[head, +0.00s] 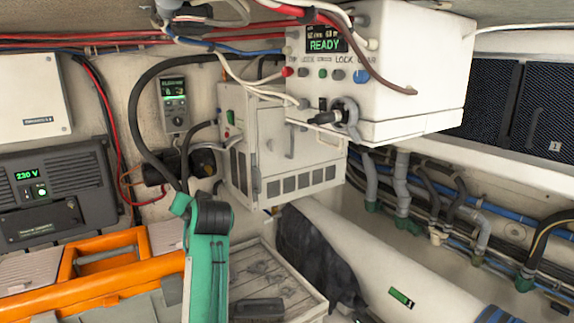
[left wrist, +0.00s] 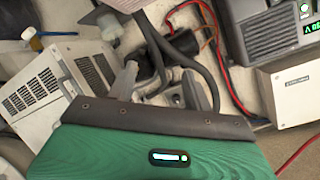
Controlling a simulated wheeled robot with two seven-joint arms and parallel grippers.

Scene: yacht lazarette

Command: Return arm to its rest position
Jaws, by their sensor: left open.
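In the head view my left arm (head: 208,265), teal with a black joint, rises from the bottom edge, left of centre. Its upper end stands in front of the wall equipment; the fingers cannot be made out there. In the left wrist view the green wrist housing with a small lit display fills the bottom. Beyond its dark edge, the grey fingers of my left gripper (left wrist: 157,86) stand apart, with nothing seen held between them. Dark hoses lie behind them. My right gripper is in neither view.
A white box with a READY display (head: 395,80) juts out upper right. A vented white cabinet (head: 285,180) is behind the arm. A wooden crate (head: 312,303) is right of it, an orange frame (head: 95,285) left. A dark cloth (head: 312,250) drapes a white cylinder (head: 400,262).

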